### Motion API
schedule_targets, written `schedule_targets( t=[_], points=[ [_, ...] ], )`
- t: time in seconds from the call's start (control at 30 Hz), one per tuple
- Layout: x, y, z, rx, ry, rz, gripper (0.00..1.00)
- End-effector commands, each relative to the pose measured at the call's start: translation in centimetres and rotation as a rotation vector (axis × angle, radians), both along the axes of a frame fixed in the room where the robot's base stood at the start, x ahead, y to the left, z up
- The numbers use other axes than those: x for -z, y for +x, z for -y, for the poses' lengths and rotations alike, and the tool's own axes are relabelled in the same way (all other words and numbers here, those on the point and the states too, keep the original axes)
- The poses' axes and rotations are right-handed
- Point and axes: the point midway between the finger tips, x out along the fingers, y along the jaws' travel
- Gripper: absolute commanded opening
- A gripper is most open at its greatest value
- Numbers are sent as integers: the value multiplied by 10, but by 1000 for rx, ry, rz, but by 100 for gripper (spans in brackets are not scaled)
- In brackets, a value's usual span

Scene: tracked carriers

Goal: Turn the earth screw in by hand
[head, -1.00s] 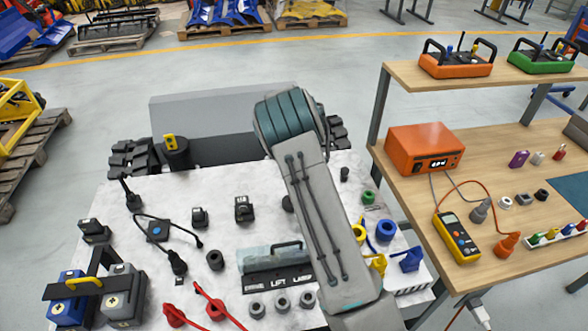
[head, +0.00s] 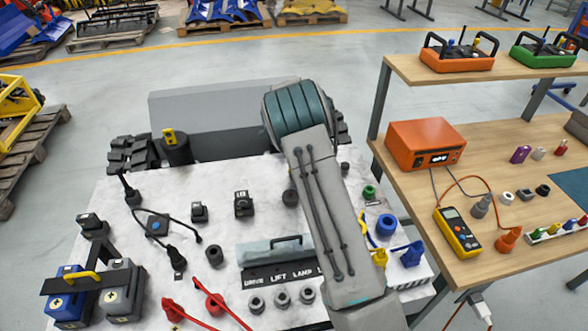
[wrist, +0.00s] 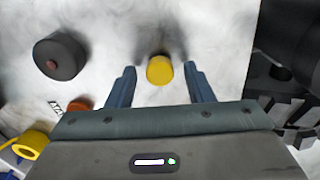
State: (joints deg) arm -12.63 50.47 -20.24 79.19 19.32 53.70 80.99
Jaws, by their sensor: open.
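In the wrist view a yellow round knob (wrist: 160,70) stands on the pale, smudged plate, between and slightly beyond the fingertips of my gripper (wrist: 159,75). It looks like the earth screw, but no label on it can be read. The two blue-grey fingers are apart, one on each side of the knob, with a gap to it. The gripper is empty. In the head view my arm covers my gripper and the knob, so neither shows there.
A black round part with a red centre (wrist: 60,56) lies left of the knob. A black track (wrist: 295,95) runs at the right. In the head view the pale plate (head: 240,175) carries several connectors, a blue ring (head: 386,227) and a labelled strip (head: 282,275). A wooden bench (head: 440,185) stands right.

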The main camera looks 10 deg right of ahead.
Motion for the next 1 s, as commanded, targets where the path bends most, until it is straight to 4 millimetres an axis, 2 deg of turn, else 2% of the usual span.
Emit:
schedule_targets(
  t=[0.2,0.47,0.8,1.0],
  points=[
    [2,0,0,-347,2,1,47],
    [1,0,0,-537,1,0,47],
    [1,0,0,-1104,0,0,47],
    [0,0,0,-1299,0,0,47]
  ],
)
